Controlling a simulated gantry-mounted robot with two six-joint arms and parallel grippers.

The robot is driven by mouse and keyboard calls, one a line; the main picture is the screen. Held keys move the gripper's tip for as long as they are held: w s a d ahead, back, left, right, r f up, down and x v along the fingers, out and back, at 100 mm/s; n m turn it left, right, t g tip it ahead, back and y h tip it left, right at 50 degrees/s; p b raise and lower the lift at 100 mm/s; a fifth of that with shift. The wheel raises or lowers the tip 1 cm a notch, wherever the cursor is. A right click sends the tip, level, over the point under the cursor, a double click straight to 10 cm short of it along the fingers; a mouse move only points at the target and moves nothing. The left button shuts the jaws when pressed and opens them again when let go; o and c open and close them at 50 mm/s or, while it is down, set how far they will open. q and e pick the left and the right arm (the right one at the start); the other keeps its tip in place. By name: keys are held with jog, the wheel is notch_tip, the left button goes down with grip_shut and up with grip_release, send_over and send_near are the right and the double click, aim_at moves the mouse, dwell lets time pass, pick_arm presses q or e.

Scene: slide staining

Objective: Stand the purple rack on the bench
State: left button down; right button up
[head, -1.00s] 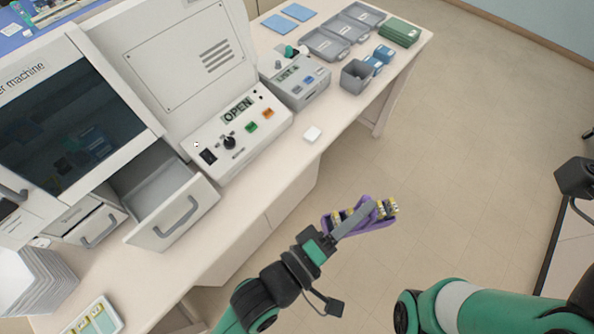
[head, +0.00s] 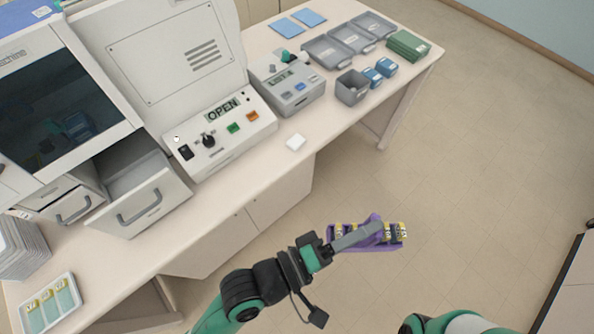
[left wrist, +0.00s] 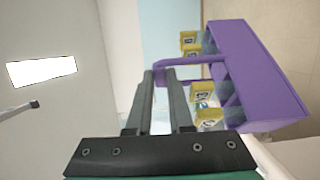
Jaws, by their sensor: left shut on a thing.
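The purple rack (head: 362,242) holds several slides with yellow labelled ends. My left gripper (head: 372,232) is shut on the rack's handle and holds it in the air over the floor, off the bench's front side. In the left wrist view the purple rack (left wrist: 250,75) hangs to the right of the fingers, and its handle passes between the fingertips of the left gripper (left wrist: 165,75). The bench (head: 262,150) is at the left and back. My right gripper is not in view; only part of that arm shows at the bottom right.
A slide tray (head: 48,305) lies front left. Bare bench top runs along the front edge.

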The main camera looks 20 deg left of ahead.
pick_arm(q)
jog(key=s+a+f+n+t+y+b, duration=0.2)
jog(key=a+n+t+y, duration=0.3)
jog(key=a, duration=1.3)
jog(key=s+a+f+n+y+b, duration=0.1)
jog(key=a+f+n+y+b, duration=0.35)
jog(key=a, duration=1.25)
jog(key=w+f+m+y+b, duration=0.1)
jog(key=w+f+b, duration=0.3)
jog(key=w+f, duration=0.7)
jog(key=shift+w+a+f+y, duration=0.2)
jog(key=shift+w+a+y, duration=0.25)
jog(key=shift+w, duration=0.85)
